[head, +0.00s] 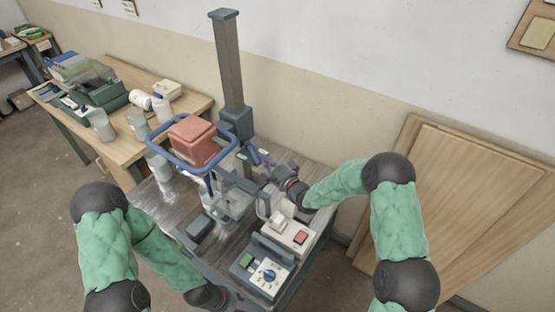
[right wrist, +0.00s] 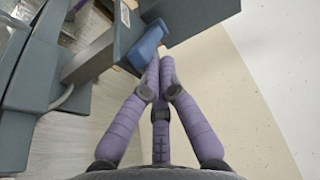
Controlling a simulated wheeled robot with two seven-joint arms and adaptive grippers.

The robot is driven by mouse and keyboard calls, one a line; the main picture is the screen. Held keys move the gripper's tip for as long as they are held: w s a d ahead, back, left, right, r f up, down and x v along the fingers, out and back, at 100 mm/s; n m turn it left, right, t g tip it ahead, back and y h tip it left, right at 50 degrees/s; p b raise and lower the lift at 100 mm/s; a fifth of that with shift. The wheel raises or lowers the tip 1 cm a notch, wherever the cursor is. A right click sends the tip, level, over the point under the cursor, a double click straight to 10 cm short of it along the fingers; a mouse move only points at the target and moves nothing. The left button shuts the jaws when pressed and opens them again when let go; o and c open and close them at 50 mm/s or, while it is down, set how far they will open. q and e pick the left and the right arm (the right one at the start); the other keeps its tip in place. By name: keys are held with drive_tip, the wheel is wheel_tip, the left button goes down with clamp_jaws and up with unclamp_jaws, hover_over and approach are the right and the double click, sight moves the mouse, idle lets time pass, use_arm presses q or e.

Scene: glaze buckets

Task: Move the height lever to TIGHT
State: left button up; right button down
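The blue handle that looks like the height lever (right wrist: 147,46) sticks out from a dark grey bracket in the right wrist view. No TIGHT marking is readable. My right gripper (right wrist: 160,66) has its purple fingers drawn together, with the tips right beside the lever's right side. They seem to touch it, but I see no clear grip around it. In the head view my right gripper (head: 264,160) is small, at the foot of the grey column (head: 230,70). My left gripper (head: 215,299) is low at the bench's front edge, its fingers not clearly visible.
A salmon-coloured block (head: 192,137) sits inside a blue ring frame (head: 155,153) left of the column. A control box with a dial (head: 268,276) and one with a red button (head: 300,238) stand at the bench front. Wooden panels (head: 450,200) lean at the right wall.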

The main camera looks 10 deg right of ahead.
drive_tip(key=shift+s+a+b, duration=0.2)
drive_tip(key=shift+s+a, duration=0.05)
drive_tip(key=shift+a, duration=0.2)
drive_tip(key=shift+s+a+b, duration=0.2)
drive_tip(key=shift+a, duration=0.25)
drive_tip(key=v, duration=1.2)
idle(0.5)
